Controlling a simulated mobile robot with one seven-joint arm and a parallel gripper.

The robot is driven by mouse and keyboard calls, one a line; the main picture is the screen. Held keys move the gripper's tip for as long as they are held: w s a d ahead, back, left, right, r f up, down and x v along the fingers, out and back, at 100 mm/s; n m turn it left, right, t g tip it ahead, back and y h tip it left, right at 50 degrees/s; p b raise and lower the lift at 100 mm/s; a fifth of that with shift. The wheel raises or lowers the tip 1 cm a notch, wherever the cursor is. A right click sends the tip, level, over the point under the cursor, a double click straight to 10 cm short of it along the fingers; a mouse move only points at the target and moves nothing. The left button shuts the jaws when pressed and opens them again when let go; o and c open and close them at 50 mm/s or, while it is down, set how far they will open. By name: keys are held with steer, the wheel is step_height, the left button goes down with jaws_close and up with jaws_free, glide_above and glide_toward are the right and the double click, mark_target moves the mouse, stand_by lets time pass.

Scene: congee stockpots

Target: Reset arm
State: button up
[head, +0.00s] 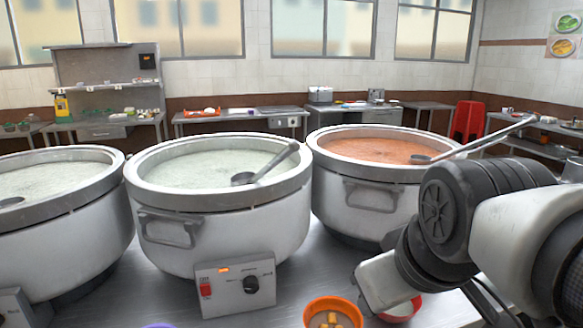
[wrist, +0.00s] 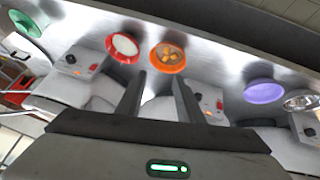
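My gripper (wrist: 159,78) shows in the wrist view with its two dark fingers apart and nothing between them. Past the fingers are an orange bowl with yellow cubes (wrist: 167,57) and a red-rimmed bowl with white contents (wrist: 123,47). In the head view my arm (head: 440,225) comes in from the right, bent in front of the right stockpot. The fingers cannot be made out there. The middle stockpot (head: 215,225) holds pale congee with a ladle (head: 265,167) resting in it. The right stockpot (head: 345,205) holds orange-red congee with a ladle (head: 475,139).
A left stockpot (head: 60,235) stands beside the middle one on the metal counter (head: 315,265). The wrist view also shows a green bowl (wrist: 25,22), a purple bowl (wrist: 264,92) and a metal bowl (wrist: 301,100). A red stool (head: 467,121) and back tables stand beyond.

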steer(key=s+d+f+m+p, duration=0.1)
steer(key=s+f+m+p, duration=0.1)
steer(key=s+f+m, duration=0.15)
step_height(320, 180, up, 20)
steer(key=p, duration=1.9)
steer(key=shift+r+g, duration=0.25)
steer(key=shift+g, duration=0.15)
steer(key=shift+w+m, duration=0.1)
steer(key=shift+m, duration=0.15)
